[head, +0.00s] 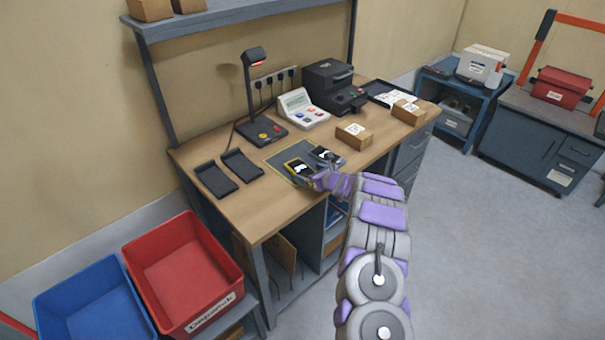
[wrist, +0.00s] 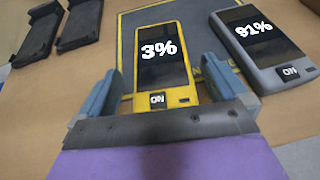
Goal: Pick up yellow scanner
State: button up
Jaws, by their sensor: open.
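The yellow scanner (wrist: 163,62) lies flat on a dark mat on the bench, its screen reading 3% and a button marked ON at its near end. In the head view the yellow scanner (head: 301,171) is at the mat's front, partly beside my gripper (head: 318,180). In the wrist view my gripper (wrist: 167,88) is open, with one blue-grey finger on each side of the scanner's near end. I cannot tell whether the fingers touch it.
Two empty black cradles (head: 215,179) lie left of the mat (head: 284,154). A lamp stand (head: 262,132), a label device (head: 301,108), a black printer (head: 333,88) and a cardboard box (head: 353,136) stand behind. Red (head: 182,272) and blue (head: 93,303) bins are at the lower left.

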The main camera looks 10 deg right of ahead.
aim_at(304, 171)
jog(key=x, duration=0.3)
jog(key=shift+w+f, duration=0.15)
jog(key=shift+f, duration=0.05)
jog(key=shift+w+a+f, duration=0.1)
jog(key=shift+w+a, duration=0.2)
jog(key=shift+w, duration=0.05)
jog(key=c, duration=1.1)
